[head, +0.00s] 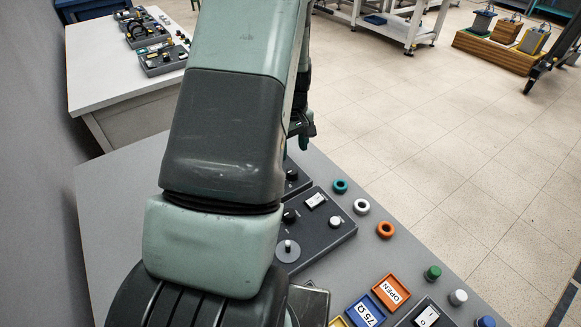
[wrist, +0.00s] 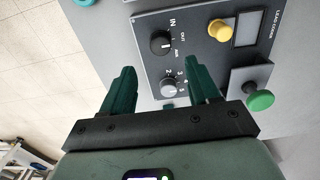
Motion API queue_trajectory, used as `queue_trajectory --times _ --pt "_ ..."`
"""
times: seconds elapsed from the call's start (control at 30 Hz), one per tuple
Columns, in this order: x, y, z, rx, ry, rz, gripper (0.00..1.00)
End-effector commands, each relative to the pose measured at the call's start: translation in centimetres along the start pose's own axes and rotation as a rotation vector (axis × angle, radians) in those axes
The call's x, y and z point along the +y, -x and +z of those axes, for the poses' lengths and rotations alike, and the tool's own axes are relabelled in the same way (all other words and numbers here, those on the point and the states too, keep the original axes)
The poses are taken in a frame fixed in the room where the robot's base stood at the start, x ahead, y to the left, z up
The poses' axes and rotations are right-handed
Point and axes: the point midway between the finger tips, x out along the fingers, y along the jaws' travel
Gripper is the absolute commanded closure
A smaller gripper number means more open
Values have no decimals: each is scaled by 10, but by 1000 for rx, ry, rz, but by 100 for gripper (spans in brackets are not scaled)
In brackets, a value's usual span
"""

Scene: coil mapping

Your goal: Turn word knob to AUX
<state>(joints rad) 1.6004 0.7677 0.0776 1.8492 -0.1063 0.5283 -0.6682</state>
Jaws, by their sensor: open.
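The word knob (wrist: 161,42) is black and round, on a dark grey panel (wrist: 207,62) in the wrist view. The words IN, OUT and a small third word that looks like AUX stand around it. I cannot tell surely which word its pointer faces. My gripper (wrist: 158,70) is open, with its two green fingers apart and nothing between the tips. The tips are short of the word knob in the picture. A grey number knob (wrist: 169,86) shows between the fingers. In the head view my arm hides most of the gripper and that panel.
The wrist view shows a yellow knob (wrist: 220,30) and a green button (wrist: 260,100) to the right. The head view shows another control panel (head: 318,222), coloured rings (head: 361,206), an orange OPEN tray (head: 391,292) and a blue tray (head: 365,311) on the grey table.

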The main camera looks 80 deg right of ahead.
Motion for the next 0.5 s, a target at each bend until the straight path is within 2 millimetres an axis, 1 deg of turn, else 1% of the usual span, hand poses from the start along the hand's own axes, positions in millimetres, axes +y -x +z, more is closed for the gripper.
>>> queue_trajectory --times 0.03,0.1,0.3,0.4,0.5 --pt "-1 -11 1 -4 0 -4 40" --pt "-1 -25 1 -4 0 -3 40" --pt "-1 -61 0 -3 0 -2 40" --pt "-1 -73 0 -1 0 -1 40" --pt "-1 -81 0 -2 0 -1 40"
